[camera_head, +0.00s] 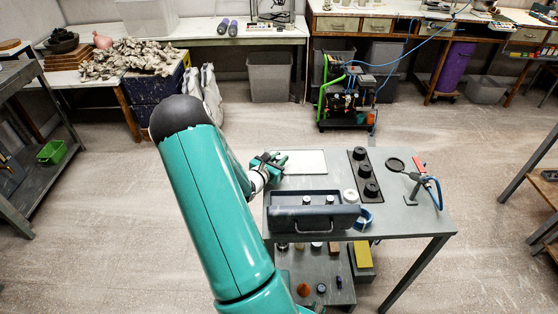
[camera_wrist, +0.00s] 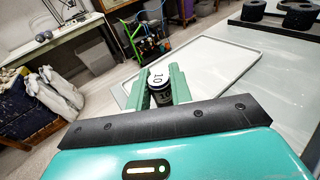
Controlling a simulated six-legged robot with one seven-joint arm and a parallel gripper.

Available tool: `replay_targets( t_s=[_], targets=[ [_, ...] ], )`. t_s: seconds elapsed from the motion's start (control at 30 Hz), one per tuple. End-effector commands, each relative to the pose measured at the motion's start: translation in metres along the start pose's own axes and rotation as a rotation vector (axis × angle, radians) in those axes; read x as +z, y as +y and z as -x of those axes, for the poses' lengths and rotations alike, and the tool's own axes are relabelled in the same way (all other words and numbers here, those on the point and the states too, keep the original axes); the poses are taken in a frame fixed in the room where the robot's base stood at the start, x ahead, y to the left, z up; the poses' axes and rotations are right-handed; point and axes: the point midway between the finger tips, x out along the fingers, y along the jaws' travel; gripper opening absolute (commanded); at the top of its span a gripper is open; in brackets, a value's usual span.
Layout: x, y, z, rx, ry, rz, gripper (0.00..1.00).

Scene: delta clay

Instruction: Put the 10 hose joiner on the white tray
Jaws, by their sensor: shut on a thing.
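My gripper (camera_wrist: 160,84) is shut on the 10 hose joiner (camera_wrist: 158,79), a dark cylinder with a white top marked "10", held upright between the green fingers in the wrist view. In the head view my gripper (camera_head: 270,161) is beside the left edge of the white tray (camera_head: 304,162), and the joiner cannot be made out there. The white tray is a flat, empty rectangle on the grey table. It also shows in the wrist view (camera_wrist: 215,68), behind and to the right of the joiner.
A dark blue bin (camera_head: 312,224) with small cylinders stands at the table's front. A black holder (camera_head: 363,176) with 3 round black pieces is right of the tray. A magnifier stand (camera_head: 411,188) and a blue hose stand further right. A lower shelf (camera_head: 316,270) holds small items.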

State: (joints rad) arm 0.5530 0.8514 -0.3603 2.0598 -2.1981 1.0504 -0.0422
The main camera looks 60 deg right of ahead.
Motion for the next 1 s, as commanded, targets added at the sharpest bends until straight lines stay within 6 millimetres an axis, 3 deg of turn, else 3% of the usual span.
replay_targets(
  t_s=[0.4,0.43,0.5,0.53,0.87,1.0],
  targets=[
    [-0.008,0.000,-0.001,0.000,0.000,-0.002,0.00],
    [-0.008,0.000,-0.001,0.000,0.000,-0.002,0.27],
    [-0.007,0.000,-0.001,0.000,0.000,-0.002,0.41],
    [-0.007,0.000,-0.001,0.000,0.000,-0.002,0.43],
    [-0.005,0.000,-0.001,-0.001,-0.001,-0.003,0.43],
    [-0.005,0.001,0.014,0.001,0.001,-0.002,0.43]
  ],
)
